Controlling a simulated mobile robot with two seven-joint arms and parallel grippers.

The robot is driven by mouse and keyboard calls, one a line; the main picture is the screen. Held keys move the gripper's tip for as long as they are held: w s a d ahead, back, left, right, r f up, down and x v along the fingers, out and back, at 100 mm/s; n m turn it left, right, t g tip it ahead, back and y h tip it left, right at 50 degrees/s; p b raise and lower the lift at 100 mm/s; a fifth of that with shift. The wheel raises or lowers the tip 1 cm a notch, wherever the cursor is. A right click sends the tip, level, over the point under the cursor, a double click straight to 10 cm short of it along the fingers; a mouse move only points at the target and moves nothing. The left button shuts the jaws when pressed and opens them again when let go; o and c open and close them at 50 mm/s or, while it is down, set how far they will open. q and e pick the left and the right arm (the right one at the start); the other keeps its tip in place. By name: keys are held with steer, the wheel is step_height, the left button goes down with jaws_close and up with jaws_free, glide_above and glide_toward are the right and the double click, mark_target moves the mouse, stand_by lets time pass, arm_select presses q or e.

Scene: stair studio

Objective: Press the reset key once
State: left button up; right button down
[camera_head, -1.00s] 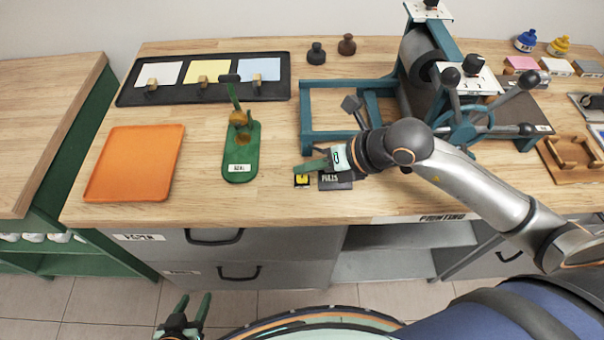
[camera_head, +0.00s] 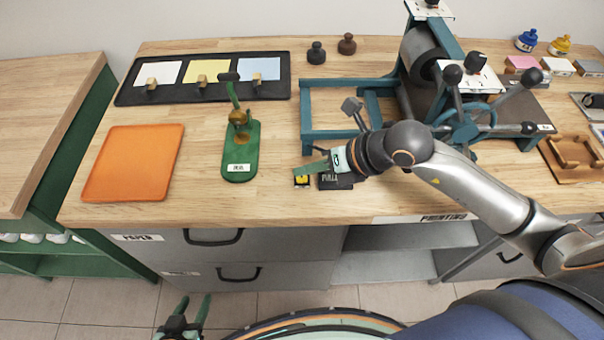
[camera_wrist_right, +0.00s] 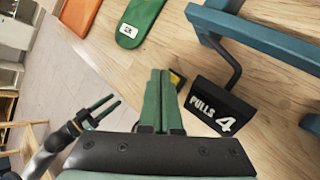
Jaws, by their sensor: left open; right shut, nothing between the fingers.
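The reset key is a small yellow-and-black block (camera_head: 302,183) on the bench top near its front edge. A dark counter box (camera_head: 336,183) stands just right of it. In the right wrist view the counter (camera_wrist_right: 217,105) reads "PULLS 4", and a sliver of the yellow key (camera_wrist_right: 175,78) shows beside the fingers. My right gripper (camera_head: 296,172) is shut and empty, its green fingertips over the key's far part in the head view. I cannot tell whether they touch it. My left gripper (camera_head: 194,306) is open and empty, low in front of the bench.
A green stand labelled "SEAL" (camera_head: 238,168) is left of the key, with an orange mat (camera_head: 130,165) further left. The teal press frame (camera_head: 312,133) stands behind the counter. Bare bench lies in front of the key.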

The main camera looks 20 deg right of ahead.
mark_target(307, 180)
steer(key=shift+f+b, duration=0.45)
stand_by(0.4)
stand_by(0.3)
steer(key=shift+r+p, duration=0.75)
steer(key=shift+r, duration=0.15)
step_height(307, 180, up, 5)
steer(key=p, duration=0.4)
stand_by(0.5)
